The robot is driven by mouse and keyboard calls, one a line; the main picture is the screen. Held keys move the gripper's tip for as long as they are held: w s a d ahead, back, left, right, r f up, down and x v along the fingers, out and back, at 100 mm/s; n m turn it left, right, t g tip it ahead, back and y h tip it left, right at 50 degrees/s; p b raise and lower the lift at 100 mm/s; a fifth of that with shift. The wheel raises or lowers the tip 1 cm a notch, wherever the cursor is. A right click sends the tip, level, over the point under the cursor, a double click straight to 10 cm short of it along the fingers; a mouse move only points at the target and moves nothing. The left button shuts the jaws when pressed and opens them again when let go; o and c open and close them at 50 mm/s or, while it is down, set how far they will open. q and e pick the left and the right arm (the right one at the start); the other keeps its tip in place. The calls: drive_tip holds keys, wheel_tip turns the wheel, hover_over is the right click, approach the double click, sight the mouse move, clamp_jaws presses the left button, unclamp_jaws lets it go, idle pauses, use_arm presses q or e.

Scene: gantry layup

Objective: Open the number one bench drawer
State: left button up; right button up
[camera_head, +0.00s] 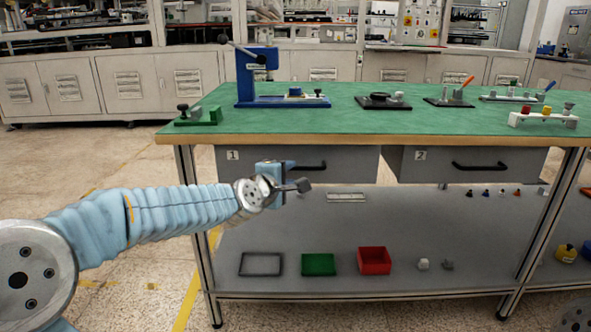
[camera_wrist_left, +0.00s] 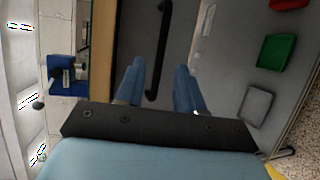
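The number one drawer (camera_head: 345,158) is a grey front marked "1" under the left part of the green bench top. It looks shut. Its black bar handle (camera_head: 312,167) is partly hidden behind my left gripper in the head view. My left gripper (camera_head: 292,178) is in front of this drawer. In the left wrist view its two blue fingers are spread (camera_wrist_left: 160,88), with nothing held. There the black handle (camera_wrist_left: 163,45) runs lengthwise between and beyond the fingertips. I cannot tell whether the fingers touch it. My right gripper is not in view.
The number two drawer (camera_head: 467,166) is to the right. Above, the bench top (camera_head: 300,124) bears a blue press (camera_head: 258,75) and small fixtures. The lower shelf (camera_head: 340,235) holds a grey tray (camera_head: 262,264), a green tray (camera_head: 319,264) and a red bin (camera_head: 373,260).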

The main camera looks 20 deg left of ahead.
sight(297, 170)
use_arm(q)
drive_tip(key=x, duration=0.5)
clamp_jaws()
idle(0.3)
